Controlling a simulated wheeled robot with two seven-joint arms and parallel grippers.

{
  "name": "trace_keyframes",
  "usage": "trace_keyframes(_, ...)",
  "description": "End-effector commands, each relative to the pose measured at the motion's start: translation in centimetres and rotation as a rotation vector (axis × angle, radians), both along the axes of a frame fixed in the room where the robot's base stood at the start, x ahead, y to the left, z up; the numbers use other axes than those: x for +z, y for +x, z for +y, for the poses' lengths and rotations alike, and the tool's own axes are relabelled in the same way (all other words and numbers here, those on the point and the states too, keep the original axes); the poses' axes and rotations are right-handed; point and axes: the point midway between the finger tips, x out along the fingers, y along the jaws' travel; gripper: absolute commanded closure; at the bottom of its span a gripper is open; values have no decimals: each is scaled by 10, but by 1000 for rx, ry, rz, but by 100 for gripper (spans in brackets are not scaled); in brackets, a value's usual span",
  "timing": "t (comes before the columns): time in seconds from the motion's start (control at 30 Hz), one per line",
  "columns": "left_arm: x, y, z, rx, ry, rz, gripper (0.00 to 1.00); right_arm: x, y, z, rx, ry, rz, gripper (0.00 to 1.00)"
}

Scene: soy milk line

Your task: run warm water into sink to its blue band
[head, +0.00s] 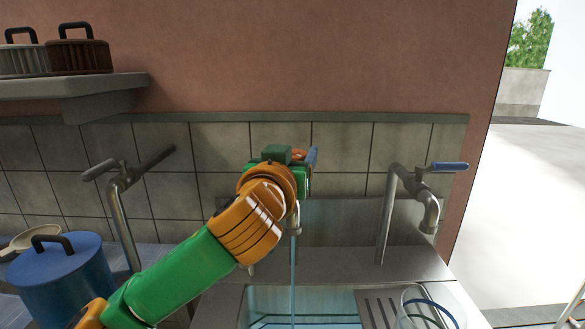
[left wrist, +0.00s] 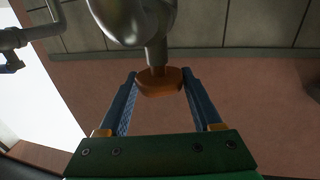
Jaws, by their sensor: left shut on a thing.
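My left gripper (head: 308,158) is at the middle tap, over the sink (head: 248,305). In the left wrist view, its blue fingers (left wrist: 158,95) are shut on the tap's orange handle (left wrist: 158,82). The metal tap body (left wrist: 140,20) shows just beyond the handle. In the head view, my arm hides most of this tap, but its spout (head: 296,220) shows. A thin bluish stream of water (head: 292,262) falls from it into the sink. Dark lines show low in the basin, cut by the frame; I cannot tell the water level against the blue band. My right gripper is out of view.
A tap with a blue lever (head: 450,167) stands on the right, another tap (head: 122,215) on the left. A clear vessel with a dark blue ring (head: 430,306) stands by the slotted drainer (head: 380,305). A blue lidded pot (head: 62,280) is at left. A shelf (head: 75,87) holds pots.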

Motion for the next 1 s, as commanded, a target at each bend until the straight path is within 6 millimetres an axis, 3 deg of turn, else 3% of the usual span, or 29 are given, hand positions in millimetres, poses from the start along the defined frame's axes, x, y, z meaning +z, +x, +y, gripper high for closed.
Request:
trace_keyframes(0.4,0,0,-1,238,4,2,89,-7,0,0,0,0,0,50)
trace_keyframes(1.0,1,1,1,300,4,0,89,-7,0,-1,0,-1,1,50)
